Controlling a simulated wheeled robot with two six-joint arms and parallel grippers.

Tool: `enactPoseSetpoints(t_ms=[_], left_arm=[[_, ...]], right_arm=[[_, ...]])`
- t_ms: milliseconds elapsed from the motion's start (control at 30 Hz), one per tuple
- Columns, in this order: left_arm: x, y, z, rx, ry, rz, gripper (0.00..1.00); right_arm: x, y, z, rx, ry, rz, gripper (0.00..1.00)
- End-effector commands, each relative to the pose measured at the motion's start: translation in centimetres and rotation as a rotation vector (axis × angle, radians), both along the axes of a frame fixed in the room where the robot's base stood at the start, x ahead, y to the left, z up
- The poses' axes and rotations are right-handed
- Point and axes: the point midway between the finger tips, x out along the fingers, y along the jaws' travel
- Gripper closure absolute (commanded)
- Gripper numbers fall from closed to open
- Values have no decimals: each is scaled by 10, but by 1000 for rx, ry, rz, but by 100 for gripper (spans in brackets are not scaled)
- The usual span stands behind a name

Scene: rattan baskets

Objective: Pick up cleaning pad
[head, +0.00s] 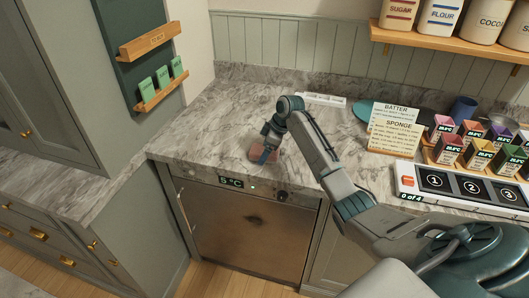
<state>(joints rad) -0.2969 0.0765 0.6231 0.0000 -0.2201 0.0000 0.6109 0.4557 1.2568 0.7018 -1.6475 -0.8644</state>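A small pinkish-brown block, which looks like the cleaning pad (256,153), lies on the marble counter near its front edge, above the appliance with the "5°C" display. My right gripper (266,154) reaches in from the right and points down at the pad. Its fingers overlap the pad in the picture and hide part of it. I cannot tell whether they touch it or how far apart they are. My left gripper is not in view.
The counter (215,115) left of the pad is clear. A recipe card (394,128), several small coloured boxes (478,152) and a numbered panel (470,188) stand at the right. A white strip (324,99) lies at the back. A brown-fronted appliance (250,232) sits below.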

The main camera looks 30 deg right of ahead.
Motion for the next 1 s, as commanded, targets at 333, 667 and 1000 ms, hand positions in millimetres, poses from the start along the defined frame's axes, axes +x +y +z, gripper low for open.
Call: enactPoseSetpoints(t_ms=[333, 667, 1000], left_arm=[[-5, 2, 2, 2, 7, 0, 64], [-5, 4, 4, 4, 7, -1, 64], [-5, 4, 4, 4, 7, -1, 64]], right_arm=[[0, 0, -1, 0, 0, 0, 15], [0, 0, -5, -1, -1, 0, 15], [0, 0, -5, 0, 0, 0, 53]])
